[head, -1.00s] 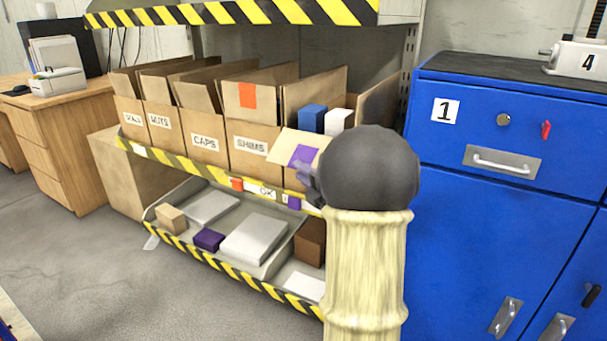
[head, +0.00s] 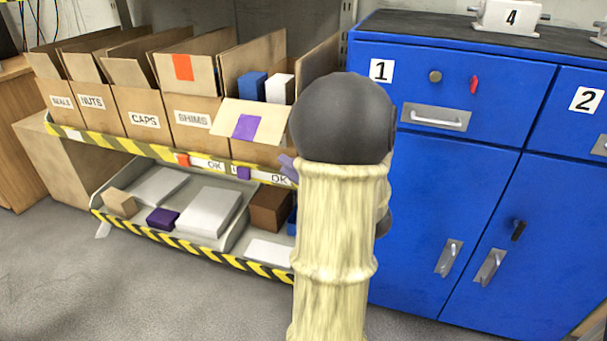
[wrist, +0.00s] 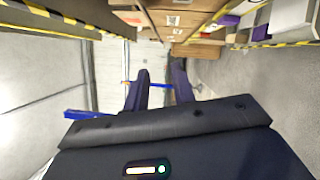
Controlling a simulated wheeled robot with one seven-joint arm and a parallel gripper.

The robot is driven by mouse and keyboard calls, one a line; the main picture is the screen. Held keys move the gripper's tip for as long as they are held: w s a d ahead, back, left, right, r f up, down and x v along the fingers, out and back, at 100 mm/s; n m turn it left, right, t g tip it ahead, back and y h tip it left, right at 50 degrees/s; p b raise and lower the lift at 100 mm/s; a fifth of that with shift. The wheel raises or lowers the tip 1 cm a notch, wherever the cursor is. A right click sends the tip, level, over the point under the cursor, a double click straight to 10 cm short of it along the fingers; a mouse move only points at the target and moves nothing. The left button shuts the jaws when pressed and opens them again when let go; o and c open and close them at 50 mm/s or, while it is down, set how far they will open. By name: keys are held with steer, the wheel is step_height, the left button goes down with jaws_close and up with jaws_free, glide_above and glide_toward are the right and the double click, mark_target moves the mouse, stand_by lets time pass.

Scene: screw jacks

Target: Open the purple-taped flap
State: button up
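The purple-taped flap (head: 228,117) belongs to the open cardboard box right of the SHIMS box on the shelf. It is folded outward over the box front and slopes down, with its purple tape (head: 246,127) facing out. A blue block and a white block stand in the box's open top. My gripper (wrist: 159,88) shows two dark fingers apart with nothing between them in the wrist view. In the head view my arm hides most of it; a small purplish part shows just right of and below the flap, apart from it.
SEALS, NUTS, CAPS and SHIMS boxes (head: 140,110) stand to the left; an orange-taped flap (head: 183,67) stands upright on SHIMS. A lower tray (head: 190,240) holds several blocks. A blue cabinet (head: 450,190) stands close on the right. The floor in front is clear.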

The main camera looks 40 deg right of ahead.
steer(key=s, duration=0.4)
steer(key=shift+d+f, duration=0.15)
steer(key=shift+f, duration=0.05)
steer(key=shift+w, duration=0.15)
